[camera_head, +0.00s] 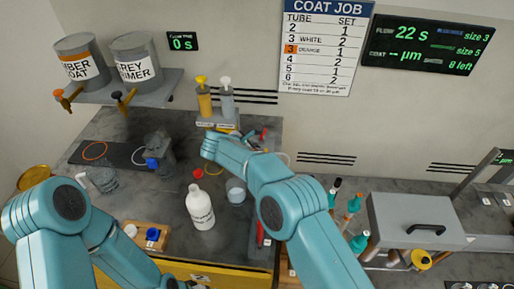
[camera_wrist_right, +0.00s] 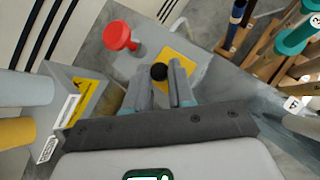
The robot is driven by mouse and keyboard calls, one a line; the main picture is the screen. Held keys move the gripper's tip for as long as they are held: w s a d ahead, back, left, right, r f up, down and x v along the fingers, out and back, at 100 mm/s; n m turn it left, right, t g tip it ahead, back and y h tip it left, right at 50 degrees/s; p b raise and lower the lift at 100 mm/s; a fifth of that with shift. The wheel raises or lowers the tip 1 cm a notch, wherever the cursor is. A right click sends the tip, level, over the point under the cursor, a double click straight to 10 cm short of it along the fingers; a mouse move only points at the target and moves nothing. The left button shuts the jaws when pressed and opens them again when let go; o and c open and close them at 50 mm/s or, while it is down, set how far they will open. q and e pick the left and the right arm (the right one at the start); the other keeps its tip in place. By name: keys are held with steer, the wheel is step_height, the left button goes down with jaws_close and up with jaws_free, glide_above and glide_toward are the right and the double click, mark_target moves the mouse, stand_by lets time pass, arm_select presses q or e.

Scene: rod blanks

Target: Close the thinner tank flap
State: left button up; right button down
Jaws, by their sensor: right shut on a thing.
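My right gripper (camera_wrist_right: 161,82) has its two grey fingers closed around a small black round knob (camera_wrist_right: 158,71) in the right wrist view. Behind the knob is a yellow square panel (camera_wrist_right: 183,59) on a grey surface. A grey box with a yellow label (camera_wrist_right: 88,101) stands to the left of the fingers. The thinner tank flap cannot be told for sure, nor whether it is open or shut. In the head view my right arm reaches to the back of the bench, and its fingertips are hidden. My left gripper is out of view.
A red mushroom-shaped button (camera_wrist_right: 118,36) is close to my right fingers. Two labelled pots (camera_head: 136,57) sit on the wall shelf (camera_head: 150,92).

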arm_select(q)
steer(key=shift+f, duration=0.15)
arm_select(e)
steer(key=shift+w+a+h, duration=0.1)
steer(key=shift+h, duration=0.3)
steer(key=c, duration=1.3)
jaws_free()
steer(key=shift+f, duration=0.1)
steer(key=shift+o, duration=0.2)
